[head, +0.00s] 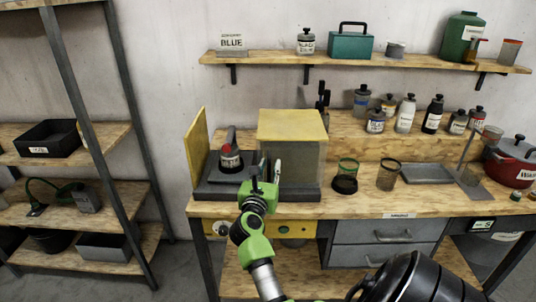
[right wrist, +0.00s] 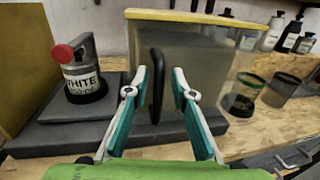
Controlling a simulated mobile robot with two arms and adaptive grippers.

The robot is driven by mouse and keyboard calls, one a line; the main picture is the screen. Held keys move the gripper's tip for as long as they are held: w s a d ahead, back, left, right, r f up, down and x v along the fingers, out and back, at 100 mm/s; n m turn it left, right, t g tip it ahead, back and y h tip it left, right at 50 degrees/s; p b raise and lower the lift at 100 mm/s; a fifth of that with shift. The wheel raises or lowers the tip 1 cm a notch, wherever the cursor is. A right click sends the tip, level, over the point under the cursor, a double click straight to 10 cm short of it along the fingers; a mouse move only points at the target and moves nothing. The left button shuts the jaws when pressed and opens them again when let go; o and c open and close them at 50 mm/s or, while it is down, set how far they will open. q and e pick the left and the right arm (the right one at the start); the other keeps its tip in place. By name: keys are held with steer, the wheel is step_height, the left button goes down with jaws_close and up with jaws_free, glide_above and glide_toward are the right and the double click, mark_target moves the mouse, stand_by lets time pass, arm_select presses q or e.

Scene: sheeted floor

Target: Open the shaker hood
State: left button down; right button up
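The shaker hood (head: 291,126), a boxy cover with a yellow top and see-through grey walls, stands on the right part of a dark grey base (head: 215,188). In the right wrist view the hood (right wrist: 205,58) carries a black upright handle (right wrist: 156,85). My right gripper (head: 269,168) is at the hood's left front. Its fingers (right wrist: 160,82) are spread apart, with the handle between them in the picture and nearer the left finger. I cannot tell whether they touch it. A canister labelled WHITE (right wrist: 82,75) stands on the uncovered left part of the base. My left gripper is not in view.
A yellow panel (head: 196,146) stands upright at the base's left end. Bottles (head: 405,115) line the raised shelf behind. A red pot (head: 513,163) is far right.

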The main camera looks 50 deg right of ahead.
mark_target(270, 138)
step_height(270, 138, up, 10)
stand_by(0.7)
stand_by(0.5)
